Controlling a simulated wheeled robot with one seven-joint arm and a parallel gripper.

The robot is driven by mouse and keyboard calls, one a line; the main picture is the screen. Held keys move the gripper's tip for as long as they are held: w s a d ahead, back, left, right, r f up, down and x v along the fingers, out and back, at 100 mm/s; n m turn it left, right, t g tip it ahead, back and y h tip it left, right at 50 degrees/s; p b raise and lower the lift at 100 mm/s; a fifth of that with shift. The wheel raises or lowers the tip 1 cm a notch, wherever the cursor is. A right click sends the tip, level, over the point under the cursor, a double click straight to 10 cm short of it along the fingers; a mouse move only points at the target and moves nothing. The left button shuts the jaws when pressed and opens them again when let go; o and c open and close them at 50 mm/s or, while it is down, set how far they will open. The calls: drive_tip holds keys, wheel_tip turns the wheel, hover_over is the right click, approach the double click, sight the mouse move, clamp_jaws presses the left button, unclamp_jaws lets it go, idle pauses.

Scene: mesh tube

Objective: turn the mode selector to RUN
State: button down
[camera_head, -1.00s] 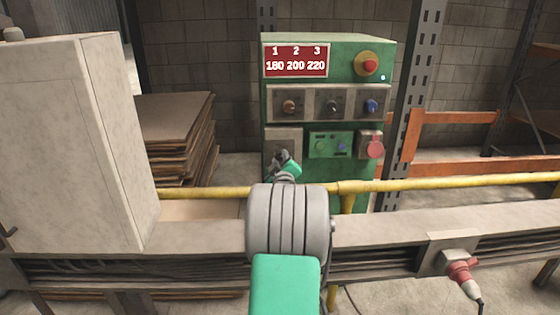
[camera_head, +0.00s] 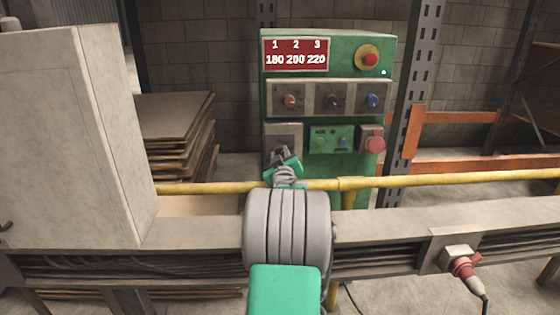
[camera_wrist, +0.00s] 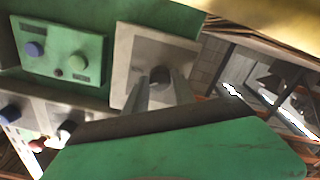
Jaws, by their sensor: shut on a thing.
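The mode selector appears to be the dark knob (camera_wrist: 160,77) on a square grey plate (camera_wrist: 128,62) in the wrist view. The same plate (camera_head: 271,134) is at the lower left of the green control panel in the head view. My gripper (camera_wrist: 160,90) has one finger on each side of the knob and is shut on it. In the head view, my gripper (camera_head: 281,153) is at the lower part of that plate and hides the knob. I cannot read any RUN mark or tell which way the knob points.
Beside the plate are a green button box (camera_head: 331,139) and a red round button (camera_head: 375,144). Above is a row of knobs (camera_head: 333,101), then a red emergency stop (camera_head: 370,59). A yellow rail (camera_head: 430,182) crosses below. A pale cabinet (camera_head: 70,140) stands at left.

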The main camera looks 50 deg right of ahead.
drive_tip(key=shift+r+m+b, duration=0.2)
drive_tip(key=shift+m+b, duration=1.35)
drive_tip(key=shift+m, duration=1.15)
drive_tip(key=c, duration=1)
unclamp_jaws()
drive_tip(key=shift+d+f, duration=0.1)
drive_tip(key=shift+f, duration=0.05)
drive_tip(key=shift+c, duration=0.2)
drive_tip(key=v, duration=0.7)
drive_tip(key=shift+s+a+p, duration=0.2)
drive_tip(key=shift+a+p, duration=0.1)
drive_tip(key=shift+p, duration=0.1)
